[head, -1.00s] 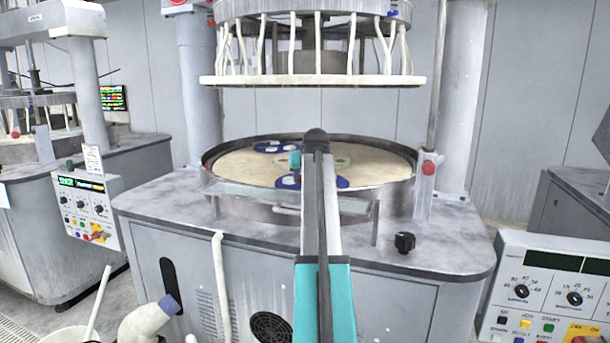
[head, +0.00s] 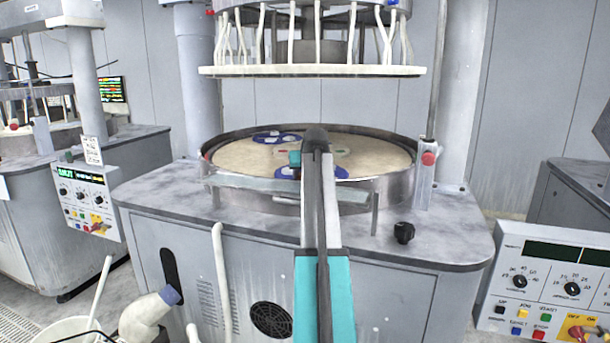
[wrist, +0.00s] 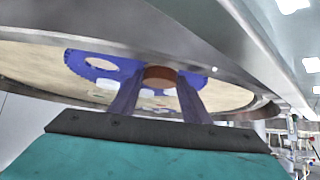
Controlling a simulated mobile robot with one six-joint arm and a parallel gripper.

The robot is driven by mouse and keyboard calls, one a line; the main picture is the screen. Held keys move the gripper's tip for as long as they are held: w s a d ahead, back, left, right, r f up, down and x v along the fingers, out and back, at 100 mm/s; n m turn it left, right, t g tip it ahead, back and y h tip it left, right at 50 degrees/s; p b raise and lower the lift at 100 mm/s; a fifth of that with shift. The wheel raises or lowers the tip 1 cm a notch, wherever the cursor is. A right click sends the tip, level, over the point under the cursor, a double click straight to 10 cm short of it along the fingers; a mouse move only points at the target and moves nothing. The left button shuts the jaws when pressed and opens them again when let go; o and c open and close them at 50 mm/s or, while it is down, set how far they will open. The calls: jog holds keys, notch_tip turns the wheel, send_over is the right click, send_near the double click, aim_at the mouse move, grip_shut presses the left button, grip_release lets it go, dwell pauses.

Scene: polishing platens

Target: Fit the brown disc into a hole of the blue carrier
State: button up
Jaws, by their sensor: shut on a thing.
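In the wrist view, my gripper (wrist: 162,86) is shut on the brown disc (wrist: 160,73), which shows between the two fingertips. A blue carrier (wrist: 78,64) with round holes lies on the pale platen, left of and beyond the disc. I cannot tell how high the disc is above the platen. In the head view, one blue carrier (head: 264,138) lies at the back left of the platen. Another blue carrier (head: 277,172) is partly behind my arm at the front. My arm hides the fingers and the disc there.
The round pale platen (head: 385,153) sits inside a raised metal rim (head: 408,182). A flat bar (head: 240,184) crosses in front of it. The upper plate (head: 310,71) with several white hoses hangs above. A black knob (head: 404,232) stands on the machine top, front right.

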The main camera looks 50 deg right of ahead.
jog(key=shift+f, duration=0.25)
dwell(0.3)
jog(key=o, duration=1.1)
jog(key=shift+s, duration=0.1)
jog(key=shift+o, duration=0.2)
jog(key=shift+s+a, duration=0.1)
jog(key=v, duration=1.3)
jog(key=shift+a+r, duration=0.2)
jog(key=shift+r, duration=0.2)
